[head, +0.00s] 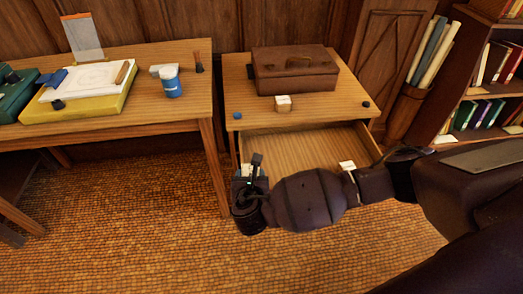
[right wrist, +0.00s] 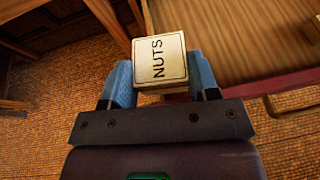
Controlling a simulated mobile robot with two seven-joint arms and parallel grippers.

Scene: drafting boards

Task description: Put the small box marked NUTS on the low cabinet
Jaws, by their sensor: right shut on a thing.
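The small box marked NUTS (right wrist: 160,60) is cream coloured, with its lettered face showing in the right wrist view. My right gripper (right wrist: 162,82) is shut on it, with a blue finger against each side. In the head view the right gripper (head: 249,170) is at the front left corner of the low cabinet's open drawer, and the box is mostly hidden there. The low cabinet (head: 330,113) is wooden, with its drawer (head: 300,143) pulled out. My left gripper is not in view.
A brown case (head: 296,72), a cream box (head: 283,103), a blue item (head: 237,115) and a dark knob-like item (head: 366,104) are on the cabinet top. Bare top lies around them. A desk (head: 130,118) stands left, a bookshelf (head: 460,92) right. My right arm crosses the drawer front.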

